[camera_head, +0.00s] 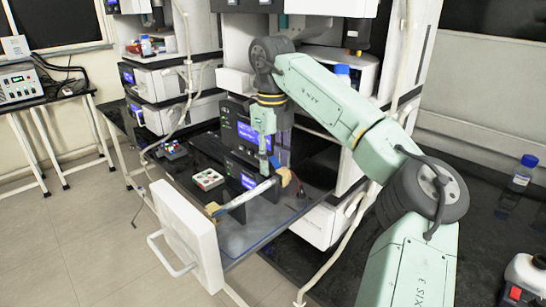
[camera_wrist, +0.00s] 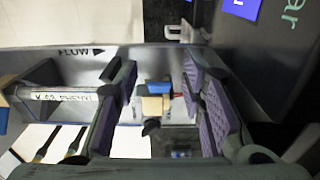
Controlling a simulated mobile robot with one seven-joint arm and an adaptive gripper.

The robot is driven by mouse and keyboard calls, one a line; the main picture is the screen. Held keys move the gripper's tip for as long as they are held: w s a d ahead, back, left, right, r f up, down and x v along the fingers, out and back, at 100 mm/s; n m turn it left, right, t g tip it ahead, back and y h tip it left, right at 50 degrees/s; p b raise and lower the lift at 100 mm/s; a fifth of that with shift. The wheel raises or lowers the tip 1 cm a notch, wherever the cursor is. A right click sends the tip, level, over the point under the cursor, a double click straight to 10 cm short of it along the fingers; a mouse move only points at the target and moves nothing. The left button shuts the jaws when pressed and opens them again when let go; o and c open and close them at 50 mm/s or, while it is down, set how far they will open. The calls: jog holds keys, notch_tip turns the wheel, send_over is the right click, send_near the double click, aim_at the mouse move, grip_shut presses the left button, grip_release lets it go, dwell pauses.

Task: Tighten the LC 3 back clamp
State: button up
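A pale column (camera_head: 250,195) with tan ends lies slanted over the pulled-out drawer of the middle stack. In the wrist view, a labelled column (camera_wrist: 62,96) lies at the left, beneath a "FLOW" arrow. My gripper (camera_head: 264,160) is above the column, near its back end. In the wrist view my gripper (camera_wrist: 160,95) is open, with purple pads apart. Between the pads, farther off, show a blue and tan part (camera_wrist: 154,98) and a small black knob-like part (camera_wrist: 151,128). I cannot tell which part is the back clamp, or whether it is tight.
The white drawer front (camera_head: 187,238) with its handle juts out below. A dark module with a blue screen (camera_head: 250,135) stands close behind my gripper. A small tray with coloured dots (camera_head: 208,179) sits left of the column. A blue-capped bottle (camera_head: 520,175) stands right.

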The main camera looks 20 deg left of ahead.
aim_at(272, 157)
notch_tip(272, 157, up, 12)
dwell(0.5)
jog(key=shift+a, duration=0.1)
